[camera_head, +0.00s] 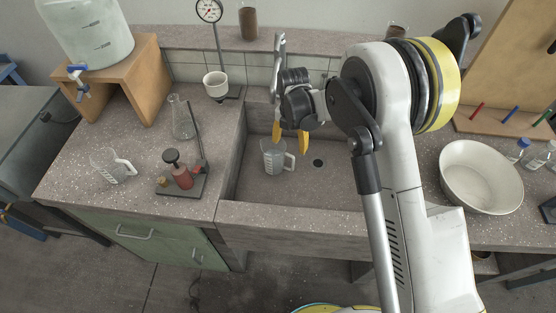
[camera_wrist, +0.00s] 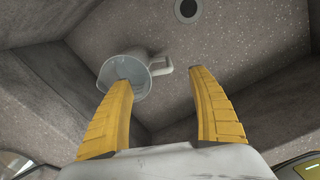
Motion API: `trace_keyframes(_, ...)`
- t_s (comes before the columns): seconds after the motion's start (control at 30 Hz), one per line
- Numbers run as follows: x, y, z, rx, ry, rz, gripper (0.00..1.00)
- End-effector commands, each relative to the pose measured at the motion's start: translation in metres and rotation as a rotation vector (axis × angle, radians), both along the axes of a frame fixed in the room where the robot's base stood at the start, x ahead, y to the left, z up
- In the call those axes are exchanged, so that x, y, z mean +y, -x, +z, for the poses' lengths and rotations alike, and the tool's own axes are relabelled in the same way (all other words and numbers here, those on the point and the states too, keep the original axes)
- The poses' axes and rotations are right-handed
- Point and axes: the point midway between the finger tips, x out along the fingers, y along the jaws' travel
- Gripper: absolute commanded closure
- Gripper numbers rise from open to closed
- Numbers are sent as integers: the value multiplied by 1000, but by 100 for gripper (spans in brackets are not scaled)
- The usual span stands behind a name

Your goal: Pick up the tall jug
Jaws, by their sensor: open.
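A clear jug (camera_head: 272,156) with a handle stands in the sink basin, left of the drain; it looks like the tall jug. A second clear jug (camera_head: 112,167) with a handle is on the left counter. My gripper (camera_head: 290,142) is open and empty above the sink, its yellow fingers pointing down over the jug there. In the wrist view, the jug (camera_wrist: 112,68) lies beyond the fingertips (camera_wrist: 160,78), mostly to the left. The left finger covers part of it, and its handle points right into the gap between the fingers. I cannot tell any contact.
The sink walls (camera_head: 240,165) enclose the basin, with a drain (camera_head: 318,163) right of the jug. A flask (camera_head: 181,120) and a stand with a red bottle (camera_head: 182,178) are on the left counter. A white bowl (camera_head: 481,177) is at right.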

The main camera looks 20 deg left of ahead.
Motion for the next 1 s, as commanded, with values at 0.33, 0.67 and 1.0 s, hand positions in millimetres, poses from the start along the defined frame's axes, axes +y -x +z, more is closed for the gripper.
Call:
trace_keyframes(0.33,0,2,-43,0,0,-2,31)
trace_keyframes(0.67,1,4,-72,2,0,-4,31)
trace_keyframes(1.0,1,3,-71,2,0,-4,100)
